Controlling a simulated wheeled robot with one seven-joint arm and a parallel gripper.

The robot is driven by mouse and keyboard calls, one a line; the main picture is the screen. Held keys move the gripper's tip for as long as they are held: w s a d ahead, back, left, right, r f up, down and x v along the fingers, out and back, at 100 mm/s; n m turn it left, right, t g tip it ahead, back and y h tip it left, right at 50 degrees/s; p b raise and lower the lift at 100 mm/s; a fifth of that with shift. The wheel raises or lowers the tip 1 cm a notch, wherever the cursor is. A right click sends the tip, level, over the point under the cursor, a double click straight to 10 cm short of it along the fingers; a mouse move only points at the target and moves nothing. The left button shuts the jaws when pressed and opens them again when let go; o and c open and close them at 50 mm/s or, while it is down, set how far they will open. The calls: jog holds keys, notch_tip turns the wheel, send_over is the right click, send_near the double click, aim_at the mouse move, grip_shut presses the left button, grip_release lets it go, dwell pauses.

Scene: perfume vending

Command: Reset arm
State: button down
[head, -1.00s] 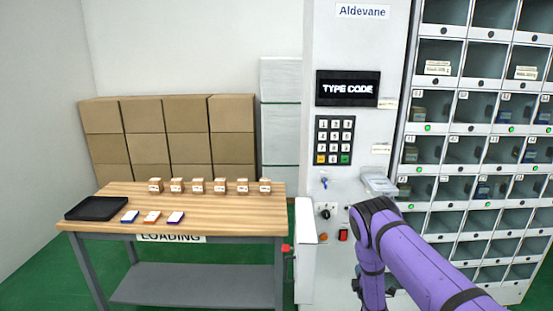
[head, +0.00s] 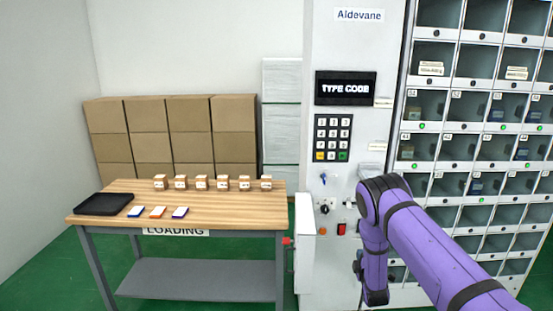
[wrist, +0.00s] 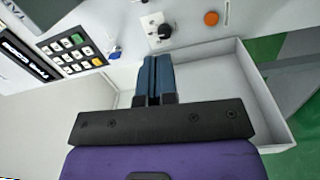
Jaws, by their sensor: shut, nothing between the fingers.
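My purple arm (head: 415,235) reaches in front of the vending machine in the head view, at its lower right. My gripper is hidden there behind the arm. In the wrist view my gripper (wrist: 156,62) shows two blue-grey fingers held together, with nothing between them. The fingers point toward the machine's front panel, below a small keyed lock plate (wrist: 155,28) and over a white open-topped box or tray (wrist: 268,92).
The keypad (head: 333,138) sits under the "TYPE CODE" display (head: 345,88). An orange button (wrist: 211,18) is close to my fingers. Left stands a wooden table (head: 235,210) with a black tray (head: 103,204), small boxes and cards. Slotted shelves (head: 470,140) fill the right.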

notch_tip(320, 180, up, 21)
jog(key=w+m+g, duration=0.3)
jog(key=m, duration=0.3)
jog(key=s+r+m+g, duration=0.2)
jog(key=s+r, duration=0.3)
jog(key=r, duration=0.4)
jog(key=s+r+m+g, duration=0.1)
jog(key=s+r+m, duration=0.1)
jog(key=s+r, duration=0.5)
jog(key=s+a+r+m+g+y, duration=0.1)
jog(key=s+r+m+g, duration=0.1)
jog(key=s+r, duration=0.65)
jog(key=s+a+r+m+g, duration=0.15)
jog(key=s+r, duration=0.35)
jog(key=s, duration=0.6)
jog(key=s+m+g, duration=0.2)
jog(key=s+g, duration=0.1)
jog(key=s, duration=2)
jog(key=shift+s+m+g, duration=0.3)
jog(key=shift+m+g, duration=0.05)
